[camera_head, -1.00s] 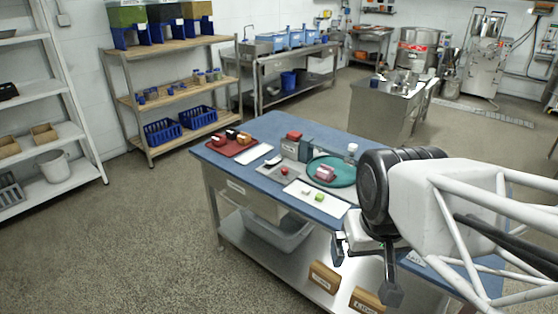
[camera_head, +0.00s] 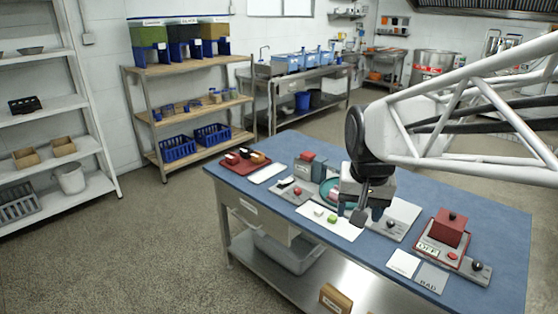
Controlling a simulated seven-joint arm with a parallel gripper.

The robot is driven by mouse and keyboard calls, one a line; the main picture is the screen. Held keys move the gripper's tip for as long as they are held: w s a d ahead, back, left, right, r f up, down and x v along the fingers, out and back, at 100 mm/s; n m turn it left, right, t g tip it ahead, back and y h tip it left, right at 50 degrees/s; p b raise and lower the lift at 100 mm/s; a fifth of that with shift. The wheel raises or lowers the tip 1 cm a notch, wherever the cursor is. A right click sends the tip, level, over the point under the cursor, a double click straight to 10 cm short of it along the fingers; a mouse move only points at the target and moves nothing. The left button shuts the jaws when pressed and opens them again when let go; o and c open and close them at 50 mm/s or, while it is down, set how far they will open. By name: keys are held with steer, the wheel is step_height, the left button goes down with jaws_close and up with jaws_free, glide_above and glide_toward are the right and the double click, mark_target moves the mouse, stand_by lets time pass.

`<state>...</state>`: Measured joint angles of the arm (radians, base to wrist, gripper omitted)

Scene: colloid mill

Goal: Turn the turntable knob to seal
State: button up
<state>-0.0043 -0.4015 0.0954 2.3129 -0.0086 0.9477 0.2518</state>
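A teal round turntable (camera_head: 328,190) lies on the blue table, partly hidden behind my gripper. My gripper (camera_head: 362,211) points down over the middle of the table, at the turntable's right side and above the white sheet's right end. One dark finger shows clearly. The other cannot be told apart from the grey parts behind it, so the opening is unclear. I cannot tell whether it touches anything. A dark round knob (camera_head: 390,223) on a pale plate is just right of my gripper. Which knob belongs to the turntable, and its setting, cannot be made out.
A red box device (camera_head: 449,229) with an "OFF" label and a black knob (camera_head: 477,265) stands at right. White and grey cards (camera_head: 403,263) lie before it. A grey unit with a red button (camera_head: 297,191) and a red tray (camera_head: 240,163) are at left. The blue table's (camera_head: 300,232) front-left edge is clear.

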steer(key=w+m, duration=0.3)
steer(key=w, duration=1.4)
steer(key=m+g, duration=0.2)
steer(key=m, duration=0.6)
glide_above(297, 189)
steer(key=f, duration=2.4)
steer(key=shift+s+d+f, duration=0.1)
steer(key=shift+s+f, duration=0.25)
steer(key=shift+w+f, duration=0.25)
steer(key=shift+f, duration=0.05)
steer(key=shift+f, duration=0.1)
steer(key=shift+f, duration=3.75)
steer(key=c, duration=0.9)
